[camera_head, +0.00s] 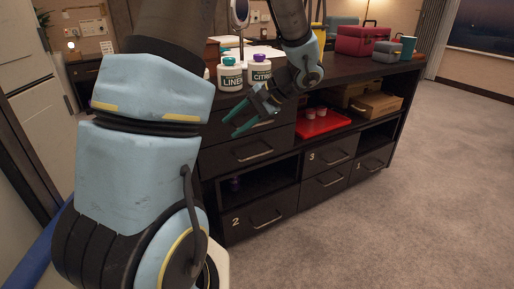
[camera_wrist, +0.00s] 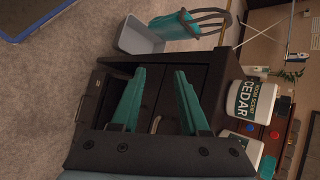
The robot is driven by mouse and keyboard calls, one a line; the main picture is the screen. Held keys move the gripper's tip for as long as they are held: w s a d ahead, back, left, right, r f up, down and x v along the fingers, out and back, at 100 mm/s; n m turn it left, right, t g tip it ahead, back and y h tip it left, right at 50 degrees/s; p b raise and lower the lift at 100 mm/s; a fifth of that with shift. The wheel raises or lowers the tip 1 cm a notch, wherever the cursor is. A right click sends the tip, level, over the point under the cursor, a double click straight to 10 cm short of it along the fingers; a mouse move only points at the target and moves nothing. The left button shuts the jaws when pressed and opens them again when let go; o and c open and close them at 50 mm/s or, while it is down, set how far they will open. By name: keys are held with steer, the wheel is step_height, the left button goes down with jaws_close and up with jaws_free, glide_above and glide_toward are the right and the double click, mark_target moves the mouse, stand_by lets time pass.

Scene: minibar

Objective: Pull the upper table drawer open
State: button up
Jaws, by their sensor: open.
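The dark table (camera_head: 222,165) stands ahead with its drawer fronts facing me. The upper drawer (camera_head: 284,133) is at its top left, partly hidden behind my gripper, and looks shut. Another drawer (camera_head: 240,153) with a pale bar handle (camera_head: 256,155) lies directly below it. My gripper (camera_head: 231,126) is open, its teal fingers in front of the upper drawer area. In the wrist view the picture is turned sideways. There the open fingers (camera_wrist: 160,72) spread before dark drawer fronts, and a pale curved handle (camera_wrist: 155,124) shows between them. I see no contact with a handle.
White jars, one labelled LINEN (camera_head: 231,77) and one CITRUS-like (camera_head: 259,75), stand on the tabletop above the drawers. A red tray (camera_head: 318,124) sits in the open shelf to the right. Red and grey boxes stand farther right. The carpet (camera_head: 350,225) in front is clear.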

steer(key=w+d+f+m+t+y+b, duration=0.1)
steer(key=w+d+f+t+y+b, duration=0.1)
steer(key=w+d+f+t+b, duration=0.25)
steer(key=t+b, duration=0.4)
steer(key=b, duration=0.2)
glide_toward(258, 125)
steer(key=shift+y, duration=0.3)
steer(key=x, duration=0.5)
steer(key=b+x, duration=0.1)
steer(key=x, duration=0.4)
steer(key=shift+w+f, duration=0.25)
steer(key=shift+f, duration=0.05)
jaws_close()
